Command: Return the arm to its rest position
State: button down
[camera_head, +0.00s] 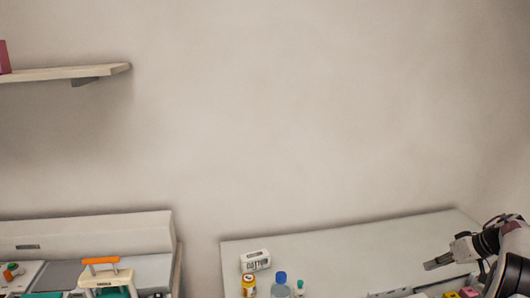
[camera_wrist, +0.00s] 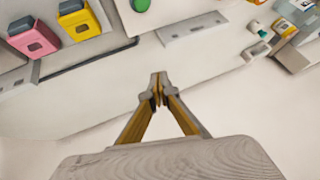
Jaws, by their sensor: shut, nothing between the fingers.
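My gripper (camera_head: 430,265) is at the lower right of the head view, held above the white table (camera_head: 340,246) and pointing left. In the wrist view my gripper (camera_wrist: 158,88) shows with its two fingertips together and nothing between them. The fingers are apart from every object. Much of my arm is cut off by the right edge of the head view.
A pink box (camera_wrist: 33,37) and a yellow box (camera_wrist: 78,20) lie in a grey tray. On the table stand a white package (camera_head: 256,261), an orange bottle (camera_head: 248,286) and a blue-capped bottle (camera_head: 280,288). An orange-handled carrier (camera_head: 104,275) stands left. The table's back is clear.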

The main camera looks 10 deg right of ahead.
jog(key=w+d+r+t+h, duration=0.4)
jog(key=w+d+r+h, duration=0.15)
jog(key=d, duration=0.35)
jog(key=s+a+r+m+g+h, duration=0.3)
jog(key=s+a+r+h, duration=0.1)
jog(key=s+r+h, duration=0.3)
jog(key=s+a+r+n+y, duration=0.1)
jog(key=s+a+y, duration=0.2)
jog(key=s+a, duration=0.7)
jog(key=s+a+r+n+g+y, duration=0.1)
jog(key=s+a+y, duration=0.2)
jog(key=s+a, duration=0.8)
jog(key=s+a+r+g+y, duration=0.1)
jog(key=s+a+y, duration=0.2)
jog(key=s+a, duration=0.8)
jog(key=a, duration=2)
jog(key=shift+a+r+n, duration=0.15)
jog(key=shift+r+n, duration=0.1)
jog(key=shift+n, duration=0.15)
